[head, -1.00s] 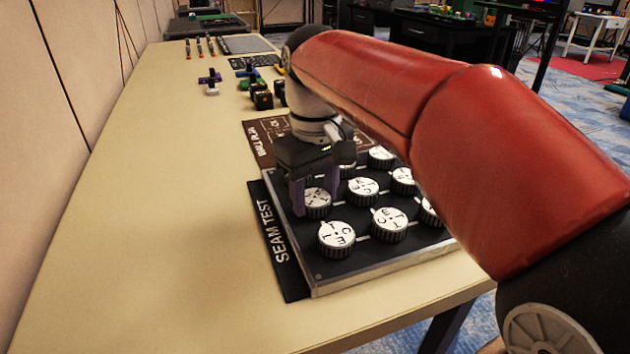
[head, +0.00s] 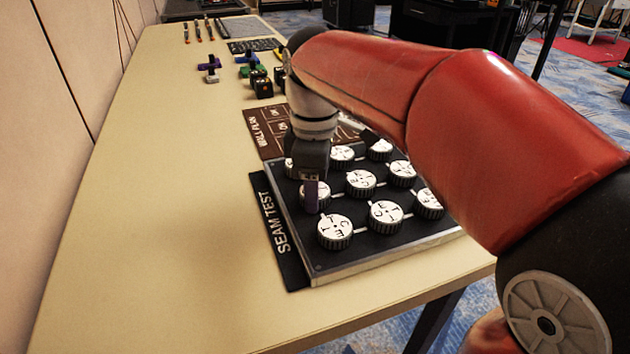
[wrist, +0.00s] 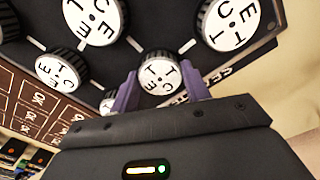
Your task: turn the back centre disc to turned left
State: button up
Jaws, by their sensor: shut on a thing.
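A black board (head: 375,250) carries rows of round white-topped, dark-ribbed discs with letters on them. My gripper (head: 312,196) is down at the middle disc of the column beside the SEAM TEST strip. In the wrist view, my gripper's purple fingers (wrist: 160,92) stand on both sides of this disc (wrist: 160,72), shut on its rim. Letters show on its face. In the head view my gripper hides most of this disc, so its pointer direction is hard to read there.
Neighbouring discs (head: 361,183) and (head: 335,231) stand close around my gripper. The SEAM TEST strip (head: 271,232) lies along the board's left edge. A brown printed card (head: 262,135) and dark blocks (head: 262,86) lie behind. The table's left part (head: 170,200) is clear.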

dwell(0.4)
jog(key=o, duration=1)
jog(key=shift+r, duration=0.1)
notch_tip(320, 180, up, 8)
jog(key=shift+f, duration=0.15)
